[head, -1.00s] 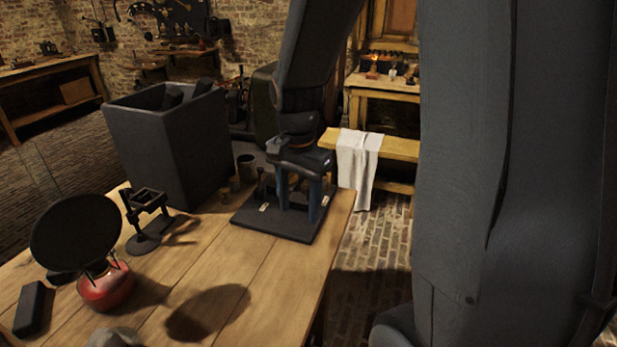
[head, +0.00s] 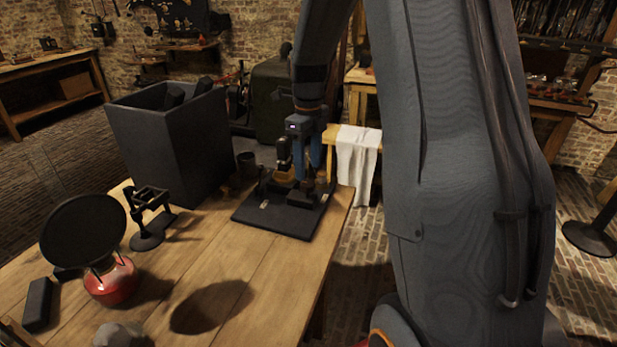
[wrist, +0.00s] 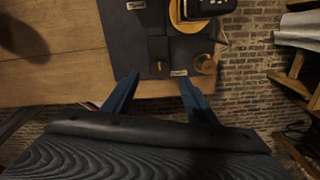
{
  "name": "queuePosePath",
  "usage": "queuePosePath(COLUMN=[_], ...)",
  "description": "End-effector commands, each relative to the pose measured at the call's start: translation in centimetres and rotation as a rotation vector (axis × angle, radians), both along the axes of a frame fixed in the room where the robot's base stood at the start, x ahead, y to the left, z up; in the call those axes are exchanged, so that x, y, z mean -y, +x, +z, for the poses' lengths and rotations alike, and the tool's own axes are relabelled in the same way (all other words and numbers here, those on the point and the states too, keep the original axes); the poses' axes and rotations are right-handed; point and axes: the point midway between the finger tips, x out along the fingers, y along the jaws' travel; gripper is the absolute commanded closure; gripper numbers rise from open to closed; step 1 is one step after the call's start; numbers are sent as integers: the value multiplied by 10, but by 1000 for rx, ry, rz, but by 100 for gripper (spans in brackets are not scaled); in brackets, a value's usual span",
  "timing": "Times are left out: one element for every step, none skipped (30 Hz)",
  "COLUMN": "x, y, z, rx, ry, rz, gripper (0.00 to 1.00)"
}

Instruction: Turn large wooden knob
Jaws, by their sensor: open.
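A dark board (head: 268,217) lies at the far right corner of the wooden table. In the wrist view the board (wrist: 143,30) carries a large round wooden piece (wrist: 179,22), likely the large knob, partly covered by a black block (wrist: 207,7) and cut by the top edge. A smaller round brown knob (wrist: 205,64) sits near the board's edge. My gripper (head: 309,172) is over the board in the head view, its blue fingers pointing down. In the wrist view my gripper (wrist: 159,76) is open and empty, its fingertips apart from the large wooden piece.
A tall dark bin (head: 165,150) stands left of the board, with a small dark cup (head: 246,165) between. A black stand (head: 150,220) and a red jar with a black disc (head: 110,282) are at the left. A white cloth (head: 356,160) hangs beyond the table.

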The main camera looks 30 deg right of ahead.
Motion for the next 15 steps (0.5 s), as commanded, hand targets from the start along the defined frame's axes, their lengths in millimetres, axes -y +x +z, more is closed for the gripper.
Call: queuePosePath(x=[0,0,0,0,0,0,0,0,-1,-1,-1,0,0,-1,-1], y=[-1,-1,-1,-1,-1,-1,-1,-1,-1,-1,-1,-1,-1,0,0], z=[-9,-13,-19,-24,-28,-33,-36,-40,-43,-45,-47,-48,-49,-50,-51], rx=[-4,-4,-4,-3,-4,-3,-3,-3,-3,-3,-1,0,0,0,0], ry=[1,1,1,1,1,1,1,1,1,1,0,0,0,0,0], rz=[1,1,1,1,2,2,2,2,2,2,2,2,3,3,3], gripper=[48,48,48,48,48,48,48,48,48,48,48,48,48,48,48])
